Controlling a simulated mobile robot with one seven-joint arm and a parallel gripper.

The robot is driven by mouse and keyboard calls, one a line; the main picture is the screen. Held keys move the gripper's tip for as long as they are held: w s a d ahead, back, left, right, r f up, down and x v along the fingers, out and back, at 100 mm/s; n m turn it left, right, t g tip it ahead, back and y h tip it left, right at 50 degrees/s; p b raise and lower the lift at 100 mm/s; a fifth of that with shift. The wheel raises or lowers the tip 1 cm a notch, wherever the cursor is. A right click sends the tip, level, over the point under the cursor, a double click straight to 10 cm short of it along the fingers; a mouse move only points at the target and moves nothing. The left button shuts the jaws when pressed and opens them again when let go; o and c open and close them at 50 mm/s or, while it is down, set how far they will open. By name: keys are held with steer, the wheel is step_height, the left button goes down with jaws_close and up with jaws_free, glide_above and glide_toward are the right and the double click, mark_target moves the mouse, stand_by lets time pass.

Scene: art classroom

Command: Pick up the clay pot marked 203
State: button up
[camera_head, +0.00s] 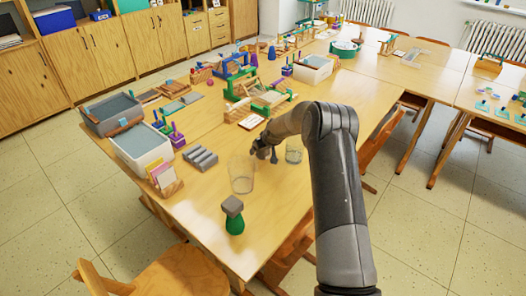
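My gripper (264,153) is over the near part of the long wooden table (285,195), between two clear glass vessels. One clear vessel (242,174) stands to its left and nearer; the other clear vessel (293,152) is just to its right. The fingers are small and dark, and I cannot tell whether they are open or hold anything. No clay pot can be made out, and no number 203 is readable. A green piece with a grey block on top (234,215) stands near the table's front edge. My arm hides part of the table's right side.
Grey-filled trays (142,150), a ridged grey block (200,158) and a card holder (163,180) line the left side. Wooden frames (262,100) and a white bin (313,70) stand farther back. Chairs (165,272) surround the table. The near tabletop is mostly clear.

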steer(key=shift+c, duration=0.4)
steer(key=c, duration=1.1)
steer(key=shift+o, duration=0.2)
steer(key=shift+r, duration=0.1)
